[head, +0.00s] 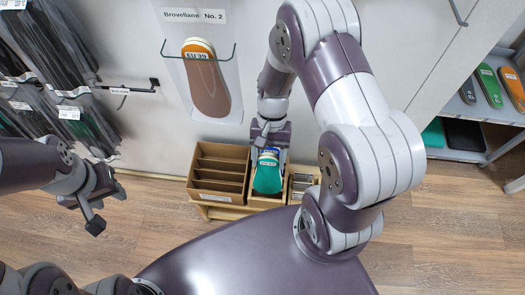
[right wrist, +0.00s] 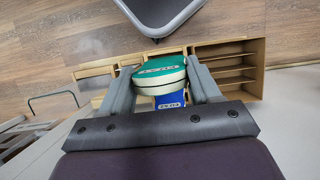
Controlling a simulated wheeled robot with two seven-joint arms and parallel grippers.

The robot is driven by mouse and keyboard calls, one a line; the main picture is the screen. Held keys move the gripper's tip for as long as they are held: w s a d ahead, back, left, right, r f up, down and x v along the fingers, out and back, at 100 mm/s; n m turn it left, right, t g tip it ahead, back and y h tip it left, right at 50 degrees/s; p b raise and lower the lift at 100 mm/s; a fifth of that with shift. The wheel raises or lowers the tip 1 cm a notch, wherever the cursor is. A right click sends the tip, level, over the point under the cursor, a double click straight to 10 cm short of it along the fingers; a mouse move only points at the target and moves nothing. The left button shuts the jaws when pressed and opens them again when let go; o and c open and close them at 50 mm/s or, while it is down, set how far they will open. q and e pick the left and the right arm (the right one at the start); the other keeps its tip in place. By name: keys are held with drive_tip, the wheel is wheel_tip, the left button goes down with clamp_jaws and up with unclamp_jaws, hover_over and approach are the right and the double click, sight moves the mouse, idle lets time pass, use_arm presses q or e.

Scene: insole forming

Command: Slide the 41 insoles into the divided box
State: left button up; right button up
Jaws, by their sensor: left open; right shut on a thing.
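My right gripper (head: 270,135) is shut on teal insoles (head: 268,180) with a blue and yellow label, and they hang down from it. In the right wrist view the teal insoles (right wrist: 158,73) sit between the two fingers (right wrist: 163,95), with a blue part below; their label is too small to read surely. The tan divided box (head: 217,199), with several empty slots, stands just left of them; it also shows in the right wrist view (right wrist: 262,62). The insoles overlap a narrower tan box (head: 265,200); I cannot tell how deep they sit in it. My left gripper (head: 97,208) is open and empty.
A small tan box (head: 302,179) with grey contents stands right of the narrow box. An orange-labelled brown insole display (head: 207,85) hangs on the wall above. Hooks with dark packs (head: 45,75) are at left. A shelf with insoles (head: 488,85) is at right.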

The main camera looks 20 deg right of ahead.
drive_tip(key=shift+f, duration=0.2)
drive_tip(key=shift+f+b, duration=0.4)
drive_tip(key=shift+b, duration=0.35)
drive_tip(key=shift+f+b, duration=2.25)
drive_tip(key=shift+f, duration=1.7)
drive_tip(key=o, duration=1.4)
drive_tip(key=shift+o, duration=0.2)
drive_tip(key=shift+r, duration=0.1)
drive_tip(key=p, duration=0.3)
approach(268, 172)
drive_tip(key=shift+w+d+f, duration=0.55)
drive_tip(key=shift+w+f, duration=0.05)
drive_tip(key=shift+w, duration=0.3)
